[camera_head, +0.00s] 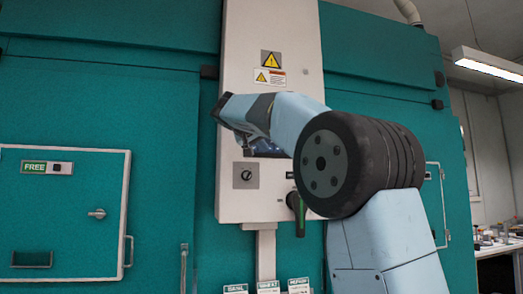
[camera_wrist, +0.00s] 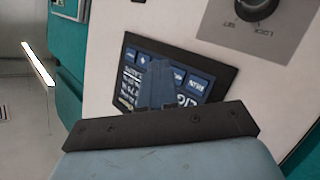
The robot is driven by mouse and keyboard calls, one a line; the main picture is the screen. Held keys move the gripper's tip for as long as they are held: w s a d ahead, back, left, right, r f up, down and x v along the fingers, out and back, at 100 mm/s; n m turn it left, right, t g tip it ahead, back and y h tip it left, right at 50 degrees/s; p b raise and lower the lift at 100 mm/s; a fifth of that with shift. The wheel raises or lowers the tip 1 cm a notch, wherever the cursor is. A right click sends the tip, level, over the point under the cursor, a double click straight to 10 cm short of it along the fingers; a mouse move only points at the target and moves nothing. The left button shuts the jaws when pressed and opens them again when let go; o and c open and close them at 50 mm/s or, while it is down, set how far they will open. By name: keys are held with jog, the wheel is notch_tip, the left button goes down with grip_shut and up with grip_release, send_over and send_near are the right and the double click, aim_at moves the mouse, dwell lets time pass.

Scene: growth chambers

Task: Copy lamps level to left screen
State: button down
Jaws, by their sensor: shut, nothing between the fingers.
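A dark blue screen (camera_head: 265,148) sits in the pale control cabinet (camera_head: 240,200), mostly hidden behind my arm in the head view. In the wrist view the screen (camera_wrist: 198,80) appears tilted and upside down, with a row of blue keys and large white characters. I cannot read a lamps level.
A rotary switch (camera_head: 245,175) is below the screen; its "LOCK" and "SET" plate (camera_wrist: 285,30) shows in the wrist view. A green handle (camera_head: 298,212) hangs lower on the cabinet. A chamber door (camera_head: 65,215) with a "FREE" sign is at left. A bench (camera_head: 497,248) stands far right.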

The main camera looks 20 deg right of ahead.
jog(key=s, duration=0.5)
dwell(0.6)
dwell(3.1)
jog(key=s+d+f+n+g+y, duration=0.1)
jog(key=s+d+f+y, duration=0.15)
jog(key=s+f, duration=0.55)
jog(key=s+d+f+n+g+y, duration=0.25)
jog(key=s+f, duration=0.35)
jog(key=f, duration=0.5)
jog(key=s+a+f+y, duration=0.2)
jog(key=s+f, duration=0.8)
jog(key=f, duration=0.2)
jog(key=s+a+f+g+y, duration=0.1)
jog(key=s+a+f+y, duration=0.2)
jog(key=s+f, duration=0.7)
notch_tip(320, 180, down, 3)
jog(key=shift+s+r, duration=0.1)
jog(key=shift+s, duration=0.3)
jog(key=shift+a+g, duration=0.2)
jog(key=shift+g, duration=0.05)
